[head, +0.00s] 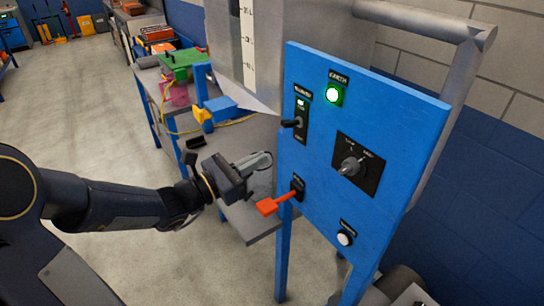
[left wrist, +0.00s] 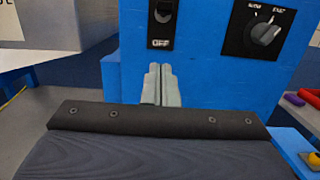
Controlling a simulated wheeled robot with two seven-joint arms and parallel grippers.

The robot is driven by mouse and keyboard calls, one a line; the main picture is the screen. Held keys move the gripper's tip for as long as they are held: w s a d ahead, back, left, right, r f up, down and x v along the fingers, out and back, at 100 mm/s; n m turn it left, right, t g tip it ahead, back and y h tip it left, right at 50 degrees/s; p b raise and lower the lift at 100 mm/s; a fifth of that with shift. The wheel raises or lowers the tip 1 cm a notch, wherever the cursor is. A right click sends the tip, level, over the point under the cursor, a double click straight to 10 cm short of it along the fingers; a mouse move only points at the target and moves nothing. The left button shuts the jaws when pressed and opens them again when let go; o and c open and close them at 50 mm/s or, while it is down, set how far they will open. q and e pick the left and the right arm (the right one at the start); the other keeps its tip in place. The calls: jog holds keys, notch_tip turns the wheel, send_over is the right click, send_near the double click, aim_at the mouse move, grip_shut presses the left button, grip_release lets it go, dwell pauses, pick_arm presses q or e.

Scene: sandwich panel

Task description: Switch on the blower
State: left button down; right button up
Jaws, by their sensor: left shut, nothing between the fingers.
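The blue panel (head: 372,82) stands upright at the right in the head view. A black lever switch (head: 293,123) sits at its upper left, under a small label too small to read surely. In the left wrist view the panel (left wrist: 212,75) shows a dark switch (left wrist: 163,12) with "OFF" below it; I cannot tell the lever's position. My left gripper (head: 262,160) is just left of the panel, below the lever switch. Its fingers (left wrist: 161,84) are shut together and empty, pointing toward the panel below the switch. My right gripper is out of view.
The panel also carries a lit green lamp (head: 334,94), a rotary knob (head: 351,167), a red lever (head: 278,203) and a white button (head: 344,238). A bench with a green box (head: 182,62) stands behind. Open floor lies at the left.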

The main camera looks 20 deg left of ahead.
pick_arm(q)
jog(key=v, duration=0.5)
jog(key=shift+s+a+r, duration=0.15)
jog(key=shift+a+r, duration=0.05)
jog(key=s+d+f+m+g, duration=0.4)
jog(key=s+d+m+g, duration=0.55)
jog(key=s+m, duration=0.55)
jog(key=s+a+f+m+y, duration=0.4)
jog(key=a+m+y, duration=0.3)
jog(key=m, duration=0.4)
jog(key=shift+a+f+m+y, duration=0.15)
jog(key=shift+f+m+y, duration=0.25)
jog(key=shift+f+y, duration=0.25)
